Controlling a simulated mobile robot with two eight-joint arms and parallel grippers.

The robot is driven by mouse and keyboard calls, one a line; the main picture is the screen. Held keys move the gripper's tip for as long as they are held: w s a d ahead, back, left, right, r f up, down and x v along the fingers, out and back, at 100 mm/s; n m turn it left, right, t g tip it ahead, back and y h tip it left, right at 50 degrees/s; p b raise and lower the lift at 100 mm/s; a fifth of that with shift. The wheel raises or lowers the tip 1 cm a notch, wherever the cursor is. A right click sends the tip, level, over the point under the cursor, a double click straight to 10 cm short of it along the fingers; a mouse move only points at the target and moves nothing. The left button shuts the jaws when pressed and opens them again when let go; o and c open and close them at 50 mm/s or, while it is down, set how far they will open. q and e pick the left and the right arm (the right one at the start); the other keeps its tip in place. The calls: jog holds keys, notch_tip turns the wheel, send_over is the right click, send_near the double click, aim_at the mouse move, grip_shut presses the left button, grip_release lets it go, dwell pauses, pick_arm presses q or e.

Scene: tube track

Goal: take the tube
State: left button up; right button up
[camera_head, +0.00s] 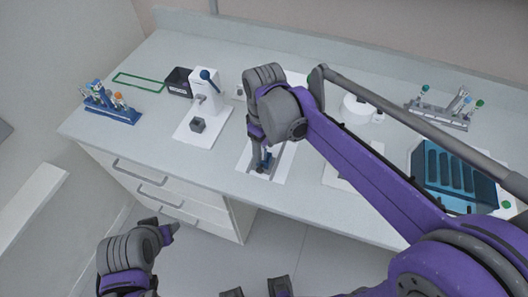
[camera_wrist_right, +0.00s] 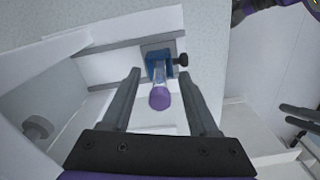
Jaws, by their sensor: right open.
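A clear tube with a purple cap (camera_wrist_right: 159,97) sits in a blue clamp (camera_wrist_right: 156,66) with a black knob. In the right wrist view, my right gripper (camera_wrist_right: 158,76) is open, with one finger on each side of the tube and gaps between. In the head view, my right gripper (camera_head: 262,158) is low over a white panel near the front of the bench, and my wrist mostly hides the tube. My left arm's hand (camera_head: 130,252) is at the lower left, off the bench; its jaw opening is unclear.
A blue rack of small tubes (camera_head: 110,108) stands at the left. A white device with a blue knob (camera_head: 204,92) is left of my right wrist. A grey rack (camera_head: 440,112) and a teal tray (camera_head: 450,172) are at the right.

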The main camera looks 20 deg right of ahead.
jog(key=shift+f, duration=0.4)
jog(key=shift+c, duration=0.2)
grip_shut()
notch_tip(320, 180, up, 10)
jog(key=shift+r+p, duration=0.1)
jog(key=shift+p, duration=0.2)
